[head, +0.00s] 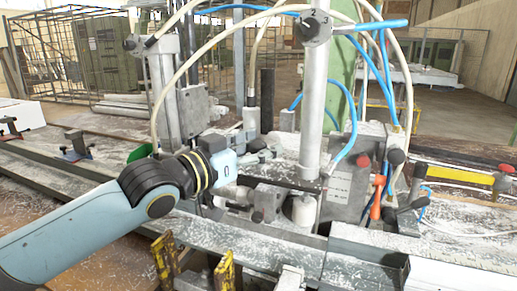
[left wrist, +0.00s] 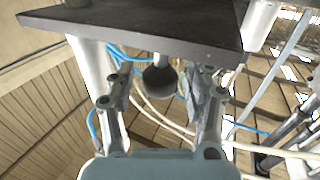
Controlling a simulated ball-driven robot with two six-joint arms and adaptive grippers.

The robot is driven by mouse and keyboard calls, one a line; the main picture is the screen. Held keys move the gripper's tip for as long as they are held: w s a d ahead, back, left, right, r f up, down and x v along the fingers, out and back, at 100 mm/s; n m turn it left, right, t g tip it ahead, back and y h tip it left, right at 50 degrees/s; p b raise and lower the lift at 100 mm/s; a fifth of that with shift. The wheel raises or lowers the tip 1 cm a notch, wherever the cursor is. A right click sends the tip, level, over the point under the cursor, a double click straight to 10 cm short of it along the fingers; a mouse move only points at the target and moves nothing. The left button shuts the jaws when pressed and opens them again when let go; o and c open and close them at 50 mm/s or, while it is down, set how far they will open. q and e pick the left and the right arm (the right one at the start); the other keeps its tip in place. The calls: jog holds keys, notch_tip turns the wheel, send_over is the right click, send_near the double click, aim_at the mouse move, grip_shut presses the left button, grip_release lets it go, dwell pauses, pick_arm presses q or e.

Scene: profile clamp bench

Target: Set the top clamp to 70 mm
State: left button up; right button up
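The top clamp cannot be told for certain. A grey round clamp head (head: 315,27) with a blue lever (head: 376,25) sits on a vertical metal post (head: 313,100) in the head view. No millimetre reading is legible. My left gripper (head: 268,154) is at the machine's middle, left of the post, its fingers hard to make out against the metal parts. In the left wrist view, its two fingers (left wrist: 162,88) stand wide apart. A dark round knob (left wrist: 160,79) shows between them, under a dark plate (left wrist: 140,25); I see no finger touching it. My right gripper is not in view.
Blue and pale hoses (head: 352,120) loop around the post. A red-orange handle (head: 377,198) stands at the right of the machine. Yellow-black striped pieces (head: 226,270) stand at the front. A metal rail (head: 365,270) runs along the bench front.

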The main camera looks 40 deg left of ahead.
pick_arm(q)
jog(key=c, duration=0.9)
grip_shut()
jog(key=shift+w+f, duration=0.1)
